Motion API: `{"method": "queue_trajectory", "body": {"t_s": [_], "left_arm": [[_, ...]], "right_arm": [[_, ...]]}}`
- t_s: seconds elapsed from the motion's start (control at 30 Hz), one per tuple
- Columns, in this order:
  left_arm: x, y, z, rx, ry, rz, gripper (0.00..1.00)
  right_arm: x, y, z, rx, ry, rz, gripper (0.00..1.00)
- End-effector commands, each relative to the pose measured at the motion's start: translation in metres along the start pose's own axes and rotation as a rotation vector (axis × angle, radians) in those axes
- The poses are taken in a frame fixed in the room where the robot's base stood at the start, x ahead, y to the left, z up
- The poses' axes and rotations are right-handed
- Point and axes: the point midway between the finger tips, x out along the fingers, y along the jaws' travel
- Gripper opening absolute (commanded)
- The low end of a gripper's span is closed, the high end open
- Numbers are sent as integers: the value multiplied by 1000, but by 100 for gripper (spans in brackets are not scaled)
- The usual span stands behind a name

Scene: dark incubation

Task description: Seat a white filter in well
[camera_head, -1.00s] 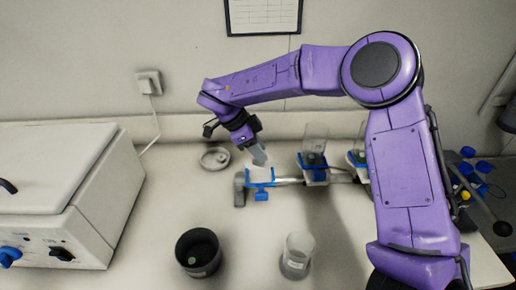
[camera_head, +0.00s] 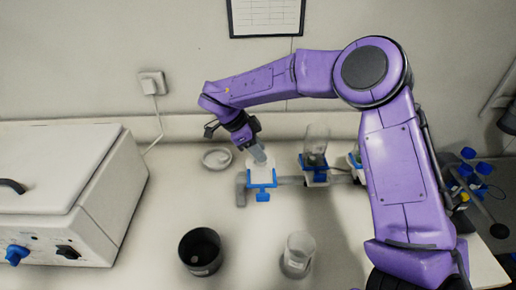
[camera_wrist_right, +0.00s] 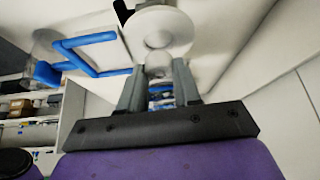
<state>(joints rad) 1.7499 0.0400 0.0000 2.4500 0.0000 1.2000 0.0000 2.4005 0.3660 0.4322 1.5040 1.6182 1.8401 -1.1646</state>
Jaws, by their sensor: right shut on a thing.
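My right gripper (camera_head: 258,155) points down at the left-hand station of the manifold, its fingers close together. In the right wrist view the fingers (camera_wrist_right: 158,84) close on a small pale rounded piece (camera_wrist_right: 158,64). Just beyond it is a white round disc-like part (camera_wrist_right: 158,30); I cannot tell whether it is the filter or the well's top. In the head view a white piece (camera_head: 261,174) sits directly below the fingertips, above the blue holder (camera_head: 262,194). The fingers hide part of the well, so contact is unclear. My left gripper is not in view.
Clear cups (camera_head: 316,148) stand on the manifold to the right. A shallow dish (camera_head: 217,158) lies left of the gripper. A dark beaker (camera_head: 200,252) and a clear cup (camera_head: 298,255) stand in front. A white machine (camera_head: 65,190) fills the left. The bench between is free.

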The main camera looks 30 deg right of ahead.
Motion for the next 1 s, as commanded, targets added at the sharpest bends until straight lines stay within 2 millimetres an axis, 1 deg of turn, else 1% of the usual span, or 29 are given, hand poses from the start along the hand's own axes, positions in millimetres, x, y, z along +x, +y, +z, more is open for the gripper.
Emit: {"method": "queue_trajectory", "body": {"t_s": [0.93,0.97,1.0], "left_arm": [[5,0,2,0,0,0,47],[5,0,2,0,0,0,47],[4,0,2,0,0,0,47]], "right_arm": [[21,0,12,0,0,0,5],[21,0,12,0,0,0,39],[21,0,12,0,0,0,52]]}}
